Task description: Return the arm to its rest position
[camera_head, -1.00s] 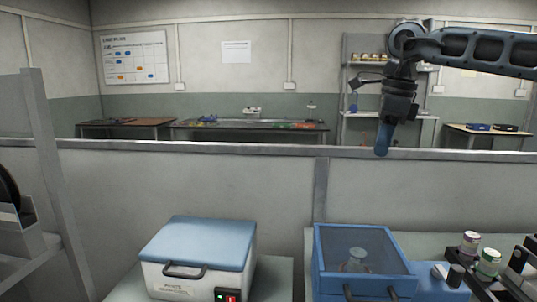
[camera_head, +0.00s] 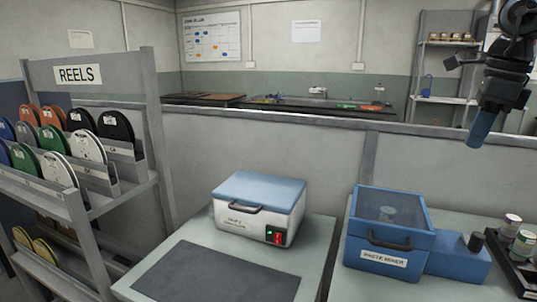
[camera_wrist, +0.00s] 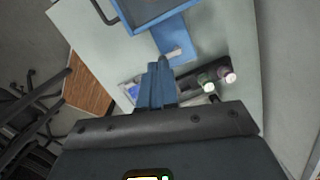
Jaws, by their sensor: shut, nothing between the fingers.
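My gripper (camera_head: 481,127) hangs at the upper right of the head view, its blue fingers pointing down. The fingers are shut with nothing between them. It is in the air in front of the low partition wall, above and apart from the blue paste mixer (camera_head: 388,262). In the wrist view the shut blue fingers (camera_wrist: 158,84) show at the middle, over the bench (camera_wrist: 95,40). Part of my arm is cut off by the right edge of the head view.
A white box with a blue lid (camera_head: 257,207) stands on a table with a dark mat (camera_head: 215,272). A reel rack (camera_head: 95,70) fills the left. Jars (camera_head: 510,228) stand in a tray at the right. The partition (camera_head: 270,150) runs behind; the air above the tables is clear.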

